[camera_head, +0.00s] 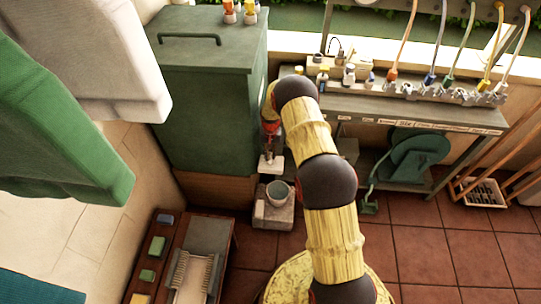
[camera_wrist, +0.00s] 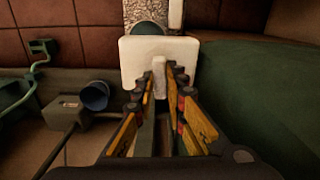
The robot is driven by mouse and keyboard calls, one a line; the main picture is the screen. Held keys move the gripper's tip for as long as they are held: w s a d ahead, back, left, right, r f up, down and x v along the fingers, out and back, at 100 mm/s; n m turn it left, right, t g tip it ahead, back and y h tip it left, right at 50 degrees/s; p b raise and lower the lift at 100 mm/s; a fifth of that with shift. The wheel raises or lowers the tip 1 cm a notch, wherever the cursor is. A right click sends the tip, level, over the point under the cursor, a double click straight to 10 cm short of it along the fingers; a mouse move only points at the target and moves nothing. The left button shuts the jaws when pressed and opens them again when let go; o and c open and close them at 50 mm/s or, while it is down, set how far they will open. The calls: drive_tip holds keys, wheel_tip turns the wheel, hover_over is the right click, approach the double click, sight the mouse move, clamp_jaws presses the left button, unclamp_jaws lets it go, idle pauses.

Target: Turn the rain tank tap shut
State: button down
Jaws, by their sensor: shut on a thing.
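The dark green rain tank (camera_head: 205,115) stands at the upper left of the head view, and its green wall (camera_wrist: 255,85) fills the right of the wrist view. A pale tap part, a squarish plate with a raised lever (camera_wrist: 159,76), is at the front of my gripper in the wrist view. The plate also shows in the head view (camera_head: 271,164), low beside the tank. My gripper (camera_wrist: 160,86) is shut on the lever, one finger on each side. In the head view my arm partly hides the gripper. Whether water runs cannot be told.
A grey cup (camera_head: 278,191) stands on a pale block (camera_head: 272,216) below the tap. A workbench (camera_head: 420,114) with bottles and hoses stands at the right, a green reel (camera_head: 418,157) under it. A brown stand (camera_head: 183,255) with brushes is lower left. Tiled floor is open at right.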

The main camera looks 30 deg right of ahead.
sight(271, 156)
drive_tip(key=shift+w+m, duration=0.1)
drive_tip(key=shift+m, duration=0.4)
drive_tip(key=c, duration=1.8)
unclamp_jaws()
drive_tip(key=shift+r, duration=0.15)
wheel_tip(271, 156, up, 12)
drive_tip(key=shift+f, duration=0.15)
